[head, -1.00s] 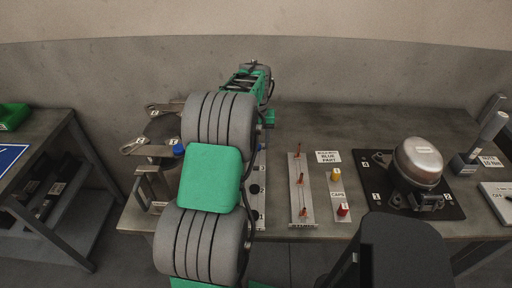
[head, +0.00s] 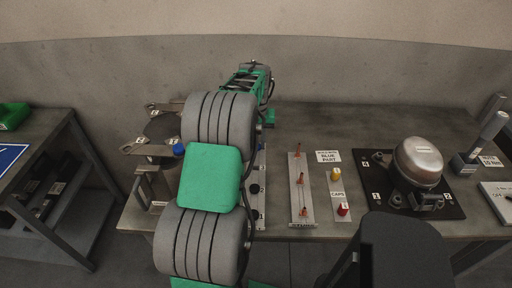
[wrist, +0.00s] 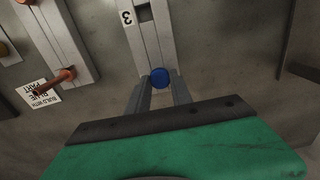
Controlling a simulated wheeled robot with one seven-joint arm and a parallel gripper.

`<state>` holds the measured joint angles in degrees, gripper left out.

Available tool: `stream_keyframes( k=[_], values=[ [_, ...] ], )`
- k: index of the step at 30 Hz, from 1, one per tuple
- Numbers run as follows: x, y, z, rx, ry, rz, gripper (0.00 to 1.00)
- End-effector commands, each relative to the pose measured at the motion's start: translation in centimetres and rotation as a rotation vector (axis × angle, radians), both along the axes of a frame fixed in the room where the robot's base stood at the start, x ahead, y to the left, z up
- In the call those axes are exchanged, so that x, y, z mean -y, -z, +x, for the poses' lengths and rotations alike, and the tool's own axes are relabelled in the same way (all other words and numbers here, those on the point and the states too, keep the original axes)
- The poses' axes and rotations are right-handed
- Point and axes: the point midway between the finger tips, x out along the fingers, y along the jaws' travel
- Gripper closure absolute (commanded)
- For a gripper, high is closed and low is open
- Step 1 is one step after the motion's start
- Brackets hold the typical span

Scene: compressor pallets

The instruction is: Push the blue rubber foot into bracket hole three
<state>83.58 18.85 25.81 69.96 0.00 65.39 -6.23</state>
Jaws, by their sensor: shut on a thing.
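The blue rubber foot (wrist: 160,78) is pinched between the two fingertips of my gripper (wrist: 160,88). Its round end faces the wrist camera, and a pale metal strip (wrist: 160,40) with a label 3 lies past it. I cannot tell whether the foot touches the strip. A blue round thing (head: 179,149) shows there beside a metal bracket arm (head: 142,146) on the left. Small number labels mark these bracket arms, but their holes are hard to make out.
A rail with orange pins (head: 300,190), a yellow cap (head: 335,174) and a red cap (head: 343,209) stand right of my arm. A compressor (head: 418,162) sits on a black mat (head: 448,203). The back middle of the bench (head: 340,122) is clear.

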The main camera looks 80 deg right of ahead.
Motion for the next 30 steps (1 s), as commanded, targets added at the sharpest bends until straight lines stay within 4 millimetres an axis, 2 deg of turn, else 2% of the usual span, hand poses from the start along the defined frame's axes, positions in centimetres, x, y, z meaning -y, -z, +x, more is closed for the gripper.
stream_keyframes(
  k=[22, 30],
  values=[
    [0.0, 0.0, 0.0, 0.000, 0.000, 0.000, 1.00],
    [0.0, -1.0, 0.0, 0.000, 0.000, -0.001, 1.00]
  ],
)
